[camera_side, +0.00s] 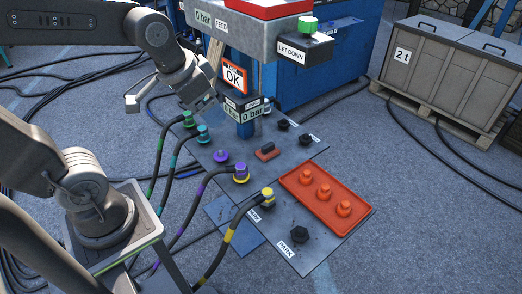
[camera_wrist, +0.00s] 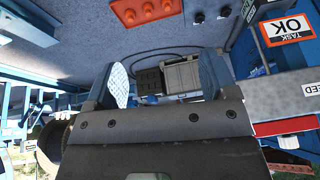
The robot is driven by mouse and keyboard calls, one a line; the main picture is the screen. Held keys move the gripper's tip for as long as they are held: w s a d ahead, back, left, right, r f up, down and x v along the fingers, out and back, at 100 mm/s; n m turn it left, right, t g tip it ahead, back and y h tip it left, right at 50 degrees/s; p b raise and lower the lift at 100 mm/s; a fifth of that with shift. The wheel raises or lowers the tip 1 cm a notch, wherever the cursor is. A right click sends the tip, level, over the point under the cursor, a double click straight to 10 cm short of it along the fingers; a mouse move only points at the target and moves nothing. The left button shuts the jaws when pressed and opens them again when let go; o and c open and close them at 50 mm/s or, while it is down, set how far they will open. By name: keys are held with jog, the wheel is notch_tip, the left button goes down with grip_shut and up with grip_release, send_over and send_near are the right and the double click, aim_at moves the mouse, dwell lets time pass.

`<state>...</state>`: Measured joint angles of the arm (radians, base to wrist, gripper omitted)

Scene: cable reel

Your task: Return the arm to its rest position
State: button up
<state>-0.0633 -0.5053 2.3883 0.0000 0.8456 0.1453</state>
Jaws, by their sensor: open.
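My gripper (camera_side: 165,100) hangs at the end of my arm in the upper left of the side view, above the floor and beside the sign post. Its jaws are apart with nothing between them. The wrist view also shows the open gripper (camera_wrist: 165,85), with the two fingers well apart. The fingers look clear of the plugs and the panel. Below and to the right lies the grey panel (camera_side: 215,150), with a green plug (camera_side: 188,119), a teal plug (camera_side: 203,133), a purple plug (camera_side: 241,172) and a yellow plug (camera_side: 267,196) on it.
An orange tray (camera_side: 300,184) with three orange caps sits on the panel's right; it also shows in the wrist view (camera_wrist: 110,20). A grey box with a green button (camera_side: 309,24) overhangs the panel. The sign (camera_side: 233,77) reads OK. A crate (camera_side: 428,65) stands at right. Cables cross the floor.

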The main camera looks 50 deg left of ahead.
jog(key=shift+n+t, duration=0.4)
jog(key=shift+n, duration=0.1)
jog(key=s, duration=0.1)
jog(key=s+d, duration=0.1)
jog(key=s, duration=0.3)
jog(key=shift+s+d+r, duration=0.1)
jog(key=shift+d+r, duration=0.2)
jog(key=shift+r, duration=0.05)
